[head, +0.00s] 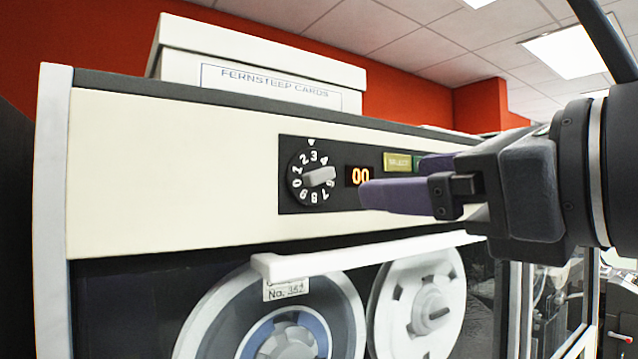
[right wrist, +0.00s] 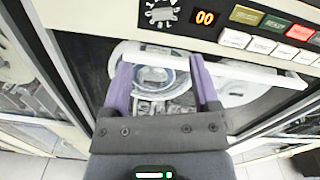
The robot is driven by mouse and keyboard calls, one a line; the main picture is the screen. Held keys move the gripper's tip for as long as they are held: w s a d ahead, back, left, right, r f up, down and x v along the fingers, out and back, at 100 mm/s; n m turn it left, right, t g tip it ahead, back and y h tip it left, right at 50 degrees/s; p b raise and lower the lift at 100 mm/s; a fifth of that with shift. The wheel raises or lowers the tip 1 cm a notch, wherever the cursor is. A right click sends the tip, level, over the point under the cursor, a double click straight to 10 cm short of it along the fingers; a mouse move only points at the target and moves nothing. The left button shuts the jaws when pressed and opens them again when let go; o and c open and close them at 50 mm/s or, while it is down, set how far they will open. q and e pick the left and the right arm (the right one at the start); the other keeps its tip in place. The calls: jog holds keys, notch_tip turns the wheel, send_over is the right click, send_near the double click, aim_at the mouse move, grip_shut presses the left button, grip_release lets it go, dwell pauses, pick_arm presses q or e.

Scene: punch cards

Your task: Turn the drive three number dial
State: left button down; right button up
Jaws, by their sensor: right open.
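The number dial (head: 319,176) is a round black dial with white digits and a pale bar knob, on a dark panel on the front of a cream tape drive cabinet (head: 180,170). A small white triangle sits above it, near the 2 and 3. The dial also shows at the top of the right wrist view (right wrist: 160,13). An orange display (head: 360,176) beside it reads 00. My right gripper (head: 390,178) is open and empty, to the right of the dial and apart from it. In the right wrist view its purple fingers (right wrist: 160,62) point toward the cabinet, below the dial.
A white handle bar (head: 370,256) juts out below the dial, above two tape reels (head: 285,325). Several coloured and white buttons (right wrist: 275,28) lie right of the display. A white box of cards (head: 260,75) stands on the cabinet top.

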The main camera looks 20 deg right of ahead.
aim_at(326, 181)
jog(key=p+x, duration=0.3)
jog(key=x, duration=0.6)
jog(key=shift+w+r, duration=0.15)
jog(key=shift+w, duration=0.35)
grip_shut()
